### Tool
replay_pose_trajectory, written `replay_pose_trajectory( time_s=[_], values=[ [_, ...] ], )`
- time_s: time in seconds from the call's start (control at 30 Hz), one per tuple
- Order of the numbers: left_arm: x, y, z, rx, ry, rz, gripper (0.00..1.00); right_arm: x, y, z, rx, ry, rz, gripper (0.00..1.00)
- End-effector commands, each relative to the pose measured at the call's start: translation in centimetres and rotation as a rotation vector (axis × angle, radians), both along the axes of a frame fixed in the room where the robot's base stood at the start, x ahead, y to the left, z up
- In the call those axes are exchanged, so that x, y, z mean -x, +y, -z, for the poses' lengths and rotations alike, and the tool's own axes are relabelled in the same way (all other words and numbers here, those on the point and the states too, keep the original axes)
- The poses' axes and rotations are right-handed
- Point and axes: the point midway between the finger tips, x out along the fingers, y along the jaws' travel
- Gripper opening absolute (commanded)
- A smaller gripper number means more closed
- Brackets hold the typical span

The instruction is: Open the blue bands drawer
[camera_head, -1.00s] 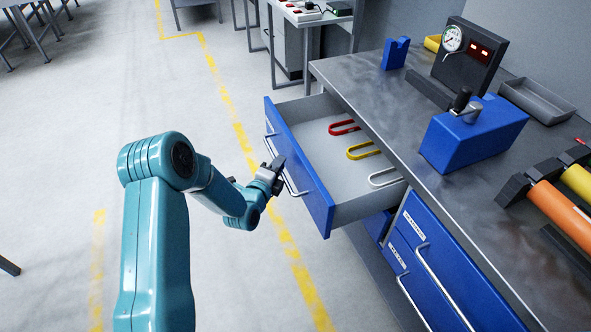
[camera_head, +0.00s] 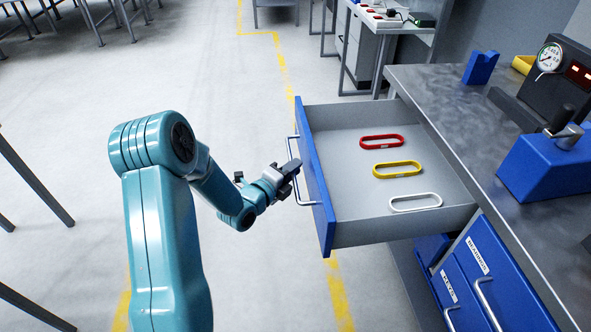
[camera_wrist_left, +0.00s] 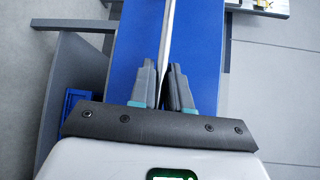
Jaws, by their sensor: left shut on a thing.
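The open drawer (camera_head: 316,180) has a blue front and a grey inside, and stands well out of the workbench. In it lie a red band (camera_head: 382,142), a yellow band (camera_head: 397,169) and a white band (camera_head: 415,202), each a flat loop. My left gripper (camera_head: 292,170) is at the silver bar handle (camera_head: 313,203) on the drawer's front. In the left wrist view the gripper's fingers (camera_wrist_left: 163,82) are shut around the handle (camera_wrist_left: 169,25), with the blue front behind. My right gripper is not in view.
The grey workbench top (camera_head: 450,105) carries a blue block with a lever (camera_head: 548,165) and a gauge box (camera_head: 560,85).

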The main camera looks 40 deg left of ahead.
Motion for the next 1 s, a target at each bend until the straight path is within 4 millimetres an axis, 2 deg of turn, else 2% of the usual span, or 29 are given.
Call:
replay_pose_trajectory(
  time_s=[0.13,0.17,0.2,0.57,0.67,0.77,1.0],
  values=[
    [0.0,0.1,0.0,0.001,0.0,-0.003,0.0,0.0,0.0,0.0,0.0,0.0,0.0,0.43],
    [0.0,0.1,0.0,0.001,0.0,-0.003,0.2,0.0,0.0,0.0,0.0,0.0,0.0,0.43],
    [0.0,0.1,0.0,0.0,0.0,-0.004,0.33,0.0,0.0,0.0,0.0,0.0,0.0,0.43],
    [0.3,0.1,0.0,0.0,0.001,-0.003,0.35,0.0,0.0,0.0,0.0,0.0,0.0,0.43],
    [1.5,-0.1,-0.1,0.001,0.001,-0.004,0.35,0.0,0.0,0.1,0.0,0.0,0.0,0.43],
    [3.7,-0.3,-0.4,0.0,0.002,-0.006,0.35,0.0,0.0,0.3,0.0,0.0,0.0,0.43],
    [10.2,-1.1,-1.3,0.0,0.003,-0.01,0.35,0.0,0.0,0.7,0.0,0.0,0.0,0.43]
  ],
)
